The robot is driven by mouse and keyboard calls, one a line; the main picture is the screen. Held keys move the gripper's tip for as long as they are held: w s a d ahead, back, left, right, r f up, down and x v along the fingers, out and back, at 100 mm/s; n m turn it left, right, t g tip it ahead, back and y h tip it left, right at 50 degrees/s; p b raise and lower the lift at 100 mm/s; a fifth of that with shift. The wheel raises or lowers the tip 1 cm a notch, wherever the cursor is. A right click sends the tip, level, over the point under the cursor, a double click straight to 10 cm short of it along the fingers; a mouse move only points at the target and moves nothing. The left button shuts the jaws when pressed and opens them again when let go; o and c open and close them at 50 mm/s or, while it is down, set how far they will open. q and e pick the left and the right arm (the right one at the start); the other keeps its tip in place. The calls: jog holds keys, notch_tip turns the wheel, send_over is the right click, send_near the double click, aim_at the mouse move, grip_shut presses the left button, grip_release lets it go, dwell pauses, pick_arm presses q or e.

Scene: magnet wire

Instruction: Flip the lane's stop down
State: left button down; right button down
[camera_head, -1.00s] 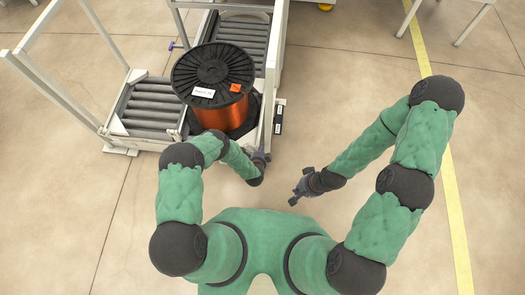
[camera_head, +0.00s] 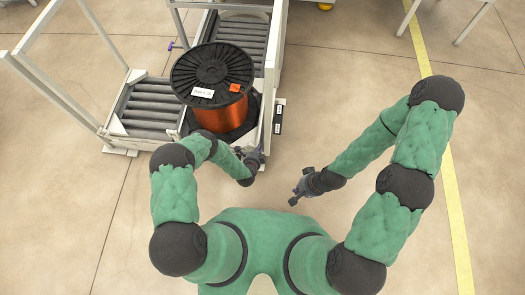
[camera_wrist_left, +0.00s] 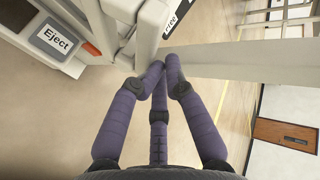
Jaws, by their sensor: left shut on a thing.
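My left gripper (camera_head: 256,156) is at the near right corner of the roller lane (camera_head: 152,104), beside the spool. In the left wrist view its purple fingers (camera_wrist_left: 160,68) close together at the lower end of a pale grey part (camera_wrist_left: 150,35), which looks like the lane's stop. The fingertips partly hide the contact. A black-flanged spool of copper wire (camera_head: 222,112) stands upright on the lane's near end. My right gripper (camera_head: 298,196) hangs over bare floor, apart from everything; its fingers are too small to judge.
An "Eject" label (camera_wrist_left: 56,40) and a "Free" label (camera_wrist_left: 176,18) are on the frame near my left gripper. A white frame (camera_head: 78,102) with rails stands at left. A second roller section (camera_head: 243,30) lies behind the spool. The floor at right is clear up to the yellow line (camera_head: 447,175).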

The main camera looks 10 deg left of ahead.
pick_arm(q)
jog(key=shift+n+y, duration=0.9)
jog(key=a, duration=0.3)
jog(key=w+a, duration=0.1)
jog(key=shift+a+f, duration=0.2)
jog(key=shift+a, duration=0.15)
jog(key=shift+s+d+r+p, duration=0.15)
jog(key=shift+s+p, duration=0.2)
jog(key=shift+s, duration=0.2)
jog(key=p, duration=0.2)
send_near(249, 149)
jog(key=d+f, duration=0.2)
jog(key=shift+w+d+r, duration=0.15)
jog(key=shift+d+r, duration=0.1)
jog(key=shift+d, duration=0.1)
